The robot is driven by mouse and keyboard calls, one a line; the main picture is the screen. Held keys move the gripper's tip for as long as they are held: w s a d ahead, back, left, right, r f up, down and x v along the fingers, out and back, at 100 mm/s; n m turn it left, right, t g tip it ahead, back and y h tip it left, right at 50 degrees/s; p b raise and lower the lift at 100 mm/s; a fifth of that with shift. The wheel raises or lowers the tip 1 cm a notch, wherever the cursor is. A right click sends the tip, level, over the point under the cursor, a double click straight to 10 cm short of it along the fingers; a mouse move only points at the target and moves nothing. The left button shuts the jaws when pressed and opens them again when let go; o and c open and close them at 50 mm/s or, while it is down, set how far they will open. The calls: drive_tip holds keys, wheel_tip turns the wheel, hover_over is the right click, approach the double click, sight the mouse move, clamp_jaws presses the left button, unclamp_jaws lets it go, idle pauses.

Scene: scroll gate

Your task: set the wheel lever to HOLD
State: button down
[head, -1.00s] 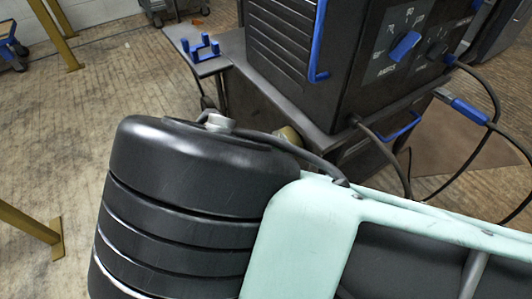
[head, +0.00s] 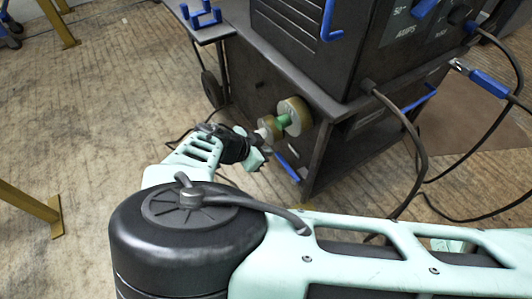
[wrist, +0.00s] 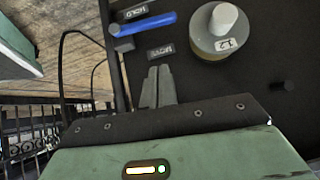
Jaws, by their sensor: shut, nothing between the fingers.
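The wheel lever is a blue bar (wrist: 143,25) on the dark cart panel in the wrist view. It lies nearly level, its right end slightly higher. The HOLD label (wrist: 135,11) is just above it and the MOVE label (wrist: 160,52) below it. In the head view a blue bar (head: 287,168), likely this lever, shows low on the cart side. My gripper (wrist: 158,72) is shut and empty, its fingertips just below the MOVE label in the picture and apart from the lever. In the head view my gripper's body is beside the cart; its fingertips are hard to make out.
A round brass-coloured weight marked 12 (wrist: 213,45) sticks out right of the lever. In the head view, brass discs (head: 294,116) stand out from the cart side (head: 255,80). Cables (head: 405,135) hang at the cart's right. Open floor (head: 90,120) lies left.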

drive_tip(key=b, duration=0.3)
hover_over(287, 167)
drive_tip(key=a, duration=0.3)
wheel_tip(287, 167, down, 6)
drive_tip(key=shift+w+f+b, duration=0.25)
drive_tip(key=shift+f+b, duration=0.15)
drive_tip(key=shift+f, duration=0.5)
drive_tip(key=shift+w+f+b, duration=0.2)
drive_tip(key=shift+f+b, duration=0.2)
drive_tip(key=shift+f, duration=0.45)
